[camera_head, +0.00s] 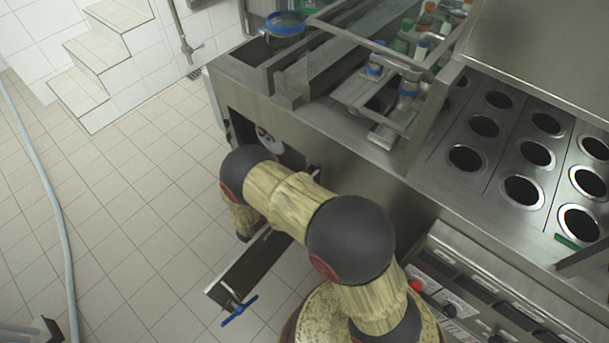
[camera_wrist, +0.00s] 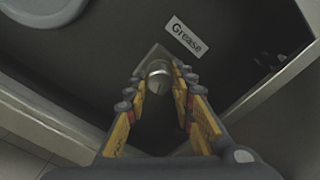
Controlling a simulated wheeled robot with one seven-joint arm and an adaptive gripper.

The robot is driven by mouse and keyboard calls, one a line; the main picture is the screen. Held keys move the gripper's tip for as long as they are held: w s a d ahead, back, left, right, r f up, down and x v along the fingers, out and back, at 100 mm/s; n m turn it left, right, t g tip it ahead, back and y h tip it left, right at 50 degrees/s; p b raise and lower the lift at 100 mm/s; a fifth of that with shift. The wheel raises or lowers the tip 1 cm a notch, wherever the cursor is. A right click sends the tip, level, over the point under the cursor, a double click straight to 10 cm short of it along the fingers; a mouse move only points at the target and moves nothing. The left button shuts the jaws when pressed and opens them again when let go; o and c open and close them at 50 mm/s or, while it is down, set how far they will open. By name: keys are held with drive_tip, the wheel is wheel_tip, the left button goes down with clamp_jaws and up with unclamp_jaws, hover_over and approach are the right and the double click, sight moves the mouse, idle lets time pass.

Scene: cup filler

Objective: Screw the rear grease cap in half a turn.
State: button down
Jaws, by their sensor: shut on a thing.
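A small rounded metal grease cap (camera_wrist: 157,82) shows in the wrist view, in front of a dark panel. A white label (camera_wrist: 186,40) reading "Grease" is just beyond it, up and to the right. My gripper (camera_wrist: 160,70) has its yellow padded fingers on both sides of the cap and is shut on it. In the head view my arm reaches down to the open bay (camera_head: 262,130) in the machine's side. My gripper and the cap are hidden there. I cannot tell from these frames whether this is the rear cap.
An open door panel (camera_head: 247,265) with a blue handle (camera_head: 239,310) stands out from the machine below my arm. A round white part (camera_head: 270,141) shows inside the bay. Pale bay edges (camera_wrist: 50,125) flank my gripper. The tiled floor (camera_head: 120,200) at left is mostly clear, with a hose (camera_head: 52,200).

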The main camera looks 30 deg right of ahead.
drive_tip(key=m, duration=0.5)
drive_tip(key=shift+f+m, duration=0.1)
drive_tip(key=shift+m, duration=0.3)
drive_tip(key=shift+s, duration=0.1)
idle(0.3)
drive_tip(key=c, duration=1.5)
unclamp_jaws()
drive_tip(key=shift+c, duration=0.2)
drive_tip(key=shift+o, duration=0.2)
drive_tip(key=shift+a, duration=0.1)
drive_tip(key=v, duration=1.1)
drive_tip(key=shift+a, duration=0.4)
